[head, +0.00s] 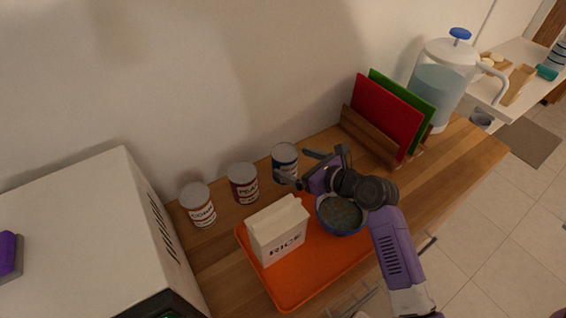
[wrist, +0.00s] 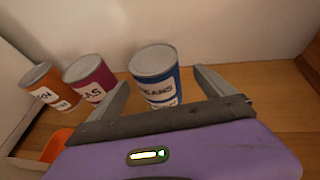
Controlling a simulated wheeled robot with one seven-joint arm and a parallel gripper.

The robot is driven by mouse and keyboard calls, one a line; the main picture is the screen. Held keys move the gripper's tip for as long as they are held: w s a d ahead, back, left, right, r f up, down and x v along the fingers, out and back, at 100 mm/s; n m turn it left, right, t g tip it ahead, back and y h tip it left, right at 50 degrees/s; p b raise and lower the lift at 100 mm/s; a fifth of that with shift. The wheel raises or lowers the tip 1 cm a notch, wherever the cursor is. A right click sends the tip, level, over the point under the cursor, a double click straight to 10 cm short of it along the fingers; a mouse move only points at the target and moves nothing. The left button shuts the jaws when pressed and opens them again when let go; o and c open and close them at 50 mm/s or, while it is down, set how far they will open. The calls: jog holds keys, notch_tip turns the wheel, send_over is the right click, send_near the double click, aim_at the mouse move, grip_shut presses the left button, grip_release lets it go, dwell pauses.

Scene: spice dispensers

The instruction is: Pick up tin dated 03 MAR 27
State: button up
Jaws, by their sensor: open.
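Three tins stand in a row along the wall: an orange-labelled corn tin (head: 198,205), a dark red peas tin (head: 243,183) and a blue beans tin (head: 284,158). The wrist view also shows the orange tin (wrist: 48,88), the red tin (wrist: 90,80) and the blue tin (wrist: 156,76). Their white labels carry small lower print, and I cannot read any date. My gripper (head: 297,166) is open and empty, close in front of the blue tin. In the wrist view the blue tin appears between the fingers of my gripper (wrist: 162,82); I cannot tell whether they touch it.
A rice carton (head: 277,233) and a blue bowl (head: 341,214) stand on an orange tray (head: 300,284) in front of the tins. A wooden rack with red and green boards (head: 388,113) is to the right, a white appliance (head: 90,235) to the left.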

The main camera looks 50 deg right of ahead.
jog(key=shift+x, duration=2.3)
jog(key=shift+a+r, duration=0.15)
jog(key=shift+a, duration=0.05)
jog(key=c, duration=2)
